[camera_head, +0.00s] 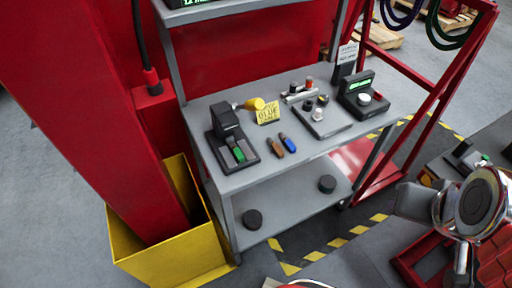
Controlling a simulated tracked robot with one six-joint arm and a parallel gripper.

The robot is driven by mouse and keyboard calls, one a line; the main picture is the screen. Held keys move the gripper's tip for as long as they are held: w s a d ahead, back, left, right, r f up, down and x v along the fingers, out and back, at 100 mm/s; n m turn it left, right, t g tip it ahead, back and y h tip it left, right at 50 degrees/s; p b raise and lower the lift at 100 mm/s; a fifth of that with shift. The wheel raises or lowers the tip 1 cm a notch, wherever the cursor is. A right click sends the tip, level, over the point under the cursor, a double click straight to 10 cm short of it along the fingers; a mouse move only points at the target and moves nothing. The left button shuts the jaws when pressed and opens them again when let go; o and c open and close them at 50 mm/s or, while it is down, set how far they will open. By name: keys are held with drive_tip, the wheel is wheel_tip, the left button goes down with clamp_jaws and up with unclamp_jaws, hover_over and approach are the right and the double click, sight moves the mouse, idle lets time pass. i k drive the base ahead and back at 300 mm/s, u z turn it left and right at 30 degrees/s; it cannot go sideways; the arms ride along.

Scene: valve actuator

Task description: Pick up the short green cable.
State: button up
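A dark green cable (450,40) hangs in a loop from the red frame at the top right, and the top edge of the picture cuts it off. A purple cable (399,22) hangs in a loop just left of it. A small bright green piece (237,151) sits on a black device at the left of the grey cart. Part of my arm, with silver and dark rounded joints, shows at the lower right, well below the hanging cables. No gripper fingers can be made out.
The grey cart (290,167) carries a yellow label (267,111), blue and brown pieces, and a device with a lit display (362,91). A yellow bin (189,258) and red column stand at left. The red frame (437,98) rises at right. Yellow-and-black striping marks the floor.

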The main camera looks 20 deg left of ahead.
sight(236, 151)
drive_tip(key=z, duration=0.3)
drive_tip(key=k, duration=1.15)
drive_tip(key=u, duration=1.8)
drive_tip(key=i, duration=0.95)
drive_tip(key=u, duration=0.05)
